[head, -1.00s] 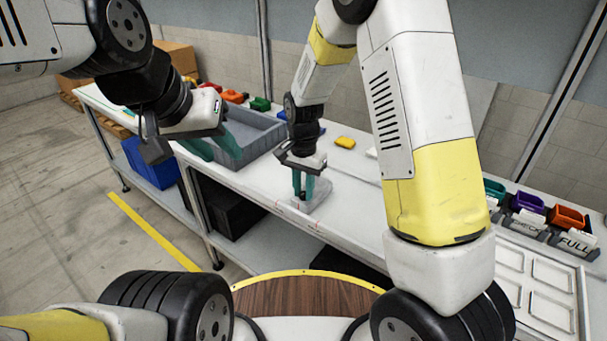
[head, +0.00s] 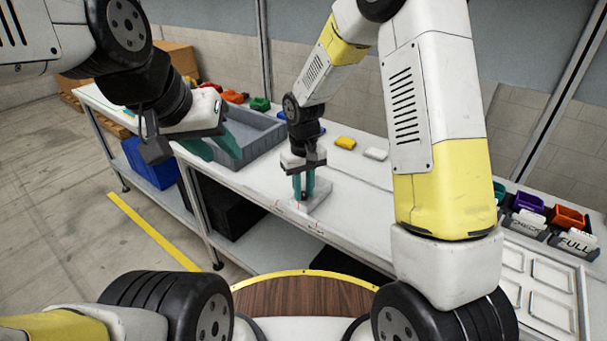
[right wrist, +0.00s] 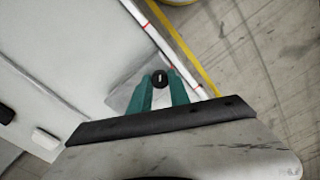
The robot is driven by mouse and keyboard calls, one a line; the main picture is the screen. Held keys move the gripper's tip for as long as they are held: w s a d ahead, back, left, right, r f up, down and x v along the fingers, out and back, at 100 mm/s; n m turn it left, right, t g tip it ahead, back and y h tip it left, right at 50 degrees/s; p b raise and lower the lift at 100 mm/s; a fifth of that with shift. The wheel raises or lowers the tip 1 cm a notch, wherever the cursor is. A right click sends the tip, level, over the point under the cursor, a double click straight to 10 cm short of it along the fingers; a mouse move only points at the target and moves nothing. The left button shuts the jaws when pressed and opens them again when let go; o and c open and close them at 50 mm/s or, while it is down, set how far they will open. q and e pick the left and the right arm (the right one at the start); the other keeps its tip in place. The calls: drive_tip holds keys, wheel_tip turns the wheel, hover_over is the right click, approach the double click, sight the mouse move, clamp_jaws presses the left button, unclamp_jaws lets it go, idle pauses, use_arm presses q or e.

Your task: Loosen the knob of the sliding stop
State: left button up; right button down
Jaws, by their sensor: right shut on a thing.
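The sliding stop (head: 322,197) is a light grey block on the white bench near its front edge. Its small black knob (right wrist: 161,78) shows between the fingertips in the right wrist view. My right gripper (head: 304,195) points straight down over the stop, its teal fingers shut on the knob. The same fingers (right wrist: 162,82) flank the knob in the right wrist view. My left gripper (head: 215,152) hangs open and empty by the grey tray, away from the stop.
A grey tray (head: 262,143) stands at the bench's left. A yellow block (head: 345,143) and a white block (head: 376,154) lie behind the stop. Coloured bins (head: 527,204) and a panel with white frames (head: 551,277) are at the right. Red marks line the bench's front edge.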

sight(303, 193)
drive_tip(key=n, duration=0.4)
drive_tip(key=shift+w+r, duration=0.1)
drive_tip(key=shift+n, duration=2.1)
drive_tip(key=c, duration=1.2)
unclamp_jaws()
wheel_tip(303, 193, up, 7)
drive_tip(key=shift+r, duration=0.35)
